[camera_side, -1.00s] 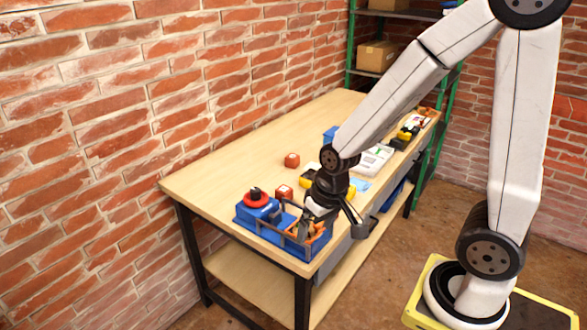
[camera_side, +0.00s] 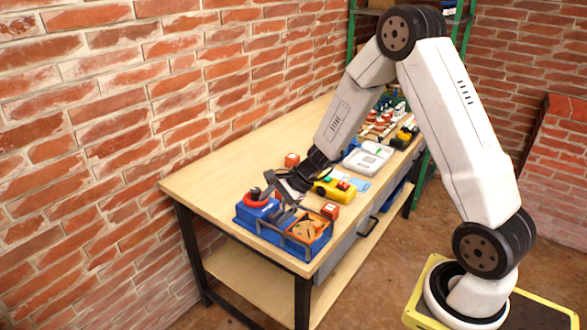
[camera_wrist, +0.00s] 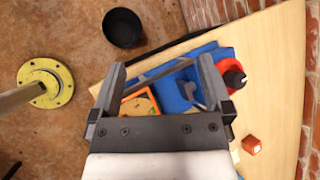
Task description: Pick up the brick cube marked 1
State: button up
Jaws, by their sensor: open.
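One red-brown brick cube (camera_side: 330,210) with a pale mark sits by the bench's front edge, right of the blue tote. Another cube (camera_side: 292,160) stands farther back toward the wall. I cannot read their numbers. One cube also shows in the wrist view (camera_wrist: 251,145), low and right, outside my fingers; I cannot tell which it is. My gripper (camera_side: 272,190) is open over the back of the blue tote, between the two cubes. In the wrist view my open fingers (camera_wrist: 161,68) frame the tote, with no cube between them.
A yellow device (camera_side: 334,190) and a white case (camera_side: 368,158) lie to the right. The brick wall runs behind. A black bin (camera_wrist: 123,27) stands on the floor.

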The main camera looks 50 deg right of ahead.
jog(key=w+d+f+m+t, duration=0.1)
jog(key=w+d+m, duration=0.1)
jog(key=d, duration=0.1)
jog(key=w+d+m+t+h, duration=0.1)
jog(key=w+d+m+t, duration=0.1)
jog(key=m, duration=0.1)
jog(key=w+d+f+m+t, duration=0.1)
jog(key=w+d+m, duration=0.1)
jog(key=d+m, duration=0.1)
jog(key=shift+w+d+f, duration=0.3)
jog(key=shift+f, duration=0.05)
jog(key=w+d+f+m+t+h, duration=0.1)
jog(key=d+f+m+t+h, duration=0.1)
jog(key=d+m+h, duration=0.3)
jog(key=w+d+f+m+t, duration=0.15)
jog(key=d+m, duration=0.25)
jog(key=d, duration=0.4)
jog(key=shift+t, duration=0.25)
jog(key=shift+a+f, duration=0.15)
jog(key=shift+f, duration=1.4)
jog(key=shift+a+f, duration=0.15)
jog(key=shift+f, duration=1.35)
jog(key=shift+f, duration=0.1)
jog(key=shift+f, duration=0.2)
jog(key=shift+w+f, duration=0.1)
jog(key=shift+f, duration=0.05)
jog(key=shift+x, duration=2.4)
